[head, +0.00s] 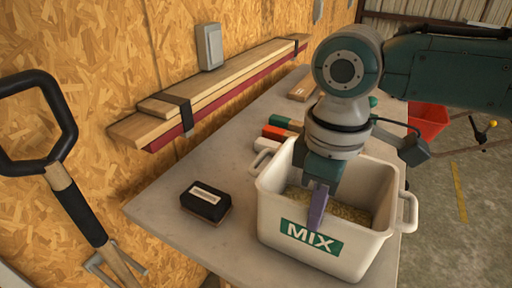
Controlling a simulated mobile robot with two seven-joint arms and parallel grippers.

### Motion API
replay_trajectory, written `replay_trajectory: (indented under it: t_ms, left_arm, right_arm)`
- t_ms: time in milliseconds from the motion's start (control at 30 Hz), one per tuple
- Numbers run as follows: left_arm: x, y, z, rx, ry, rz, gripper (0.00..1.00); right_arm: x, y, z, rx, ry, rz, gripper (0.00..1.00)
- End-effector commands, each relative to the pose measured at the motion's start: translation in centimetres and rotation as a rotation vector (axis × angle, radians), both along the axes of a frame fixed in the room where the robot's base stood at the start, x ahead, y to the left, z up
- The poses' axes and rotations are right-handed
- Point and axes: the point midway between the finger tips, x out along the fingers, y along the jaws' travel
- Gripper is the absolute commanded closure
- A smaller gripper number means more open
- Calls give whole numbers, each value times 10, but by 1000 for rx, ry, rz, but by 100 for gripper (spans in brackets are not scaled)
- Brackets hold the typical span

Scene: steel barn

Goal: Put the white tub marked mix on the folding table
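The white tub (277,213) has a green MIX label on its front, a handle at each end and grainy tan stuff inside. It appears upright at the right side of a grey-topped table (165,205), which I take to be the folding table. I cannot tell whether its base touches the top. My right gripper (318,210) points down at the tub's near wall. One purple finger shows, overlapping the rim and the outer face above the label. The other finger is hidden, so its opening and grip are unclear. My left gripper is out of view.
A black block-like item (206,203) lies left of the tub. Orange and green-handled tools (280,128) lie behind it. Boards (210,88) rest along the wall. A shovel handle (75,200) stands at left. A red container (428,122) is beyond the table at right.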

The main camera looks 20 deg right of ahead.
Motion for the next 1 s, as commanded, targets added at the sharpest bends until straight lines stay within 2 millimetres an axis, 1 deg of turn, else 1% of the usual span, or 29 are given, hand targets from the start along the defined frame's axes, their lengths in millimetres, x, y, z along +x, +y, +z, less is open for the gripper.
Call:
replay_trajectory:
  t_ms: [167, 300, 333, 400, 600, 867, 967, 1000]
  left_arm:
    - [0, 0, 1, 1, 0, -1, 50]
    - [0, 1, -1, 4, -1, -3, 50]
    - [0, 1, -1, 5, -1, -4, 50]
    - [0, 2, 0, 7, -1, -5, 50]
    - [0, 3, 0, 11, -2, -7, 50]
    - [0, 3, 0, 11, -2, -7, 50]
    - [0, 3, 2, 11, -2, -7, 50]
    - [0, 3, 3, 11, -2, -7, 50]
  right_arm:
    - [1, 0, 2, 0, -4, 0, 100]
    - [1, 0, -1, 0, -3, -1, 100]
    - [0, 0, -3, 0, 0, -1, 94]
    - [0, 0, -2, 0, 0, -1, 86]
    - [0, 0, -2, 0, 0, -1, 65]
    - [0, 0, 0, 0, -1, 0, 65]
    - [1, 0, 9, 1, -3, 0, 65]
    - [1, 0, 16, 0, -4, 0, 65]
